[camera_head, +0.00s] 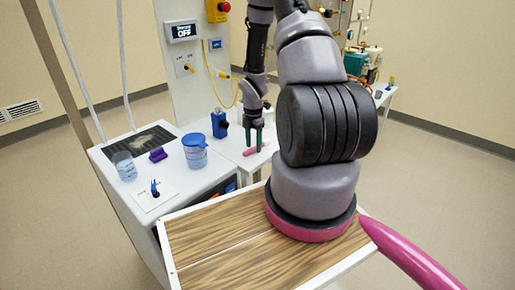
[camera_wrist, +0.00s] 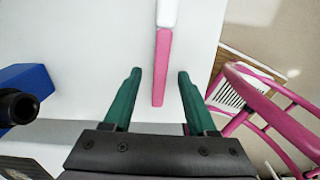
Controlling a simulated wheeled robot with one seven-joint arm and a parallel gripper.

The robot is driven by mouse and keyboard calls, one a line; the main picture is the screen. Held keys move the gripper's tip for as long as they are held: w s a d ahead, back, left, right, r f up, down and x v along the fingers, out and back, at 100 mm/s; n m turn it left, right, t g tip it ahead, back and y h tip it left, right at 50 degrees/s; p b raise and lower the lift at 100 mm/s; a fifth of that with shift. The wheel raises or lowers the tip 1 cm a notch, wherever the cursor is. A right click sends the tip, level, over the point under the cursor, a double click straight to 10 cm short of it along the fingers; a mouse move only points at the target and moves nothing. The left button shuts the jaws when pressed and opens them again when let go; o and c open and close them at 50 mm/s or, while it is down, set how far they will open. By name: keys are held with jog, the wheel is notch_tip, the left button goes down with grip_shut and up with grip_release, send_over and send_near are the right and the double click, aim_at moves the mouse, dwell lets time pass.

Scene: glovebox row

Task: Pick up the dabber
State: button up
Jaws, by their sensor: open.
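The dabber, a slim stick with a pink length (camera_wrist: 162,65) and a white end (camera_wrist: 167,12), lies on the white worktop in the wrist view. In the head view its pink part (camera_head: 250,152) shows on the small white table, just below the fingers. My gripper (camera_wrist: 159,74) is open, with green fingers on either side of the pink part, which runs between them. No contact with the stick is visible. In the head view my gripper (camera_head: 254,140) points down over it. How high the fingers are above the table is hard to tell.
A blue block-like device (camera_head: 219,124) stands left of my gripper and shows in the wrist view (camera_wrist: 22,88) with a black knob. Farther left, a blue-lidded jar (camera_head: 195,152), a purple holder (camera_head: 157,154) and a clear beaker (camera_head: 124,166) stand on the white cabinet.

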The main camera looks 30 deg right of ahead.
aim_at(254, 147)
jog(key=shift+f, duration=0.25)
grip_shut()
notch_tip(254, 147, up, 10)
dwell(0.6)
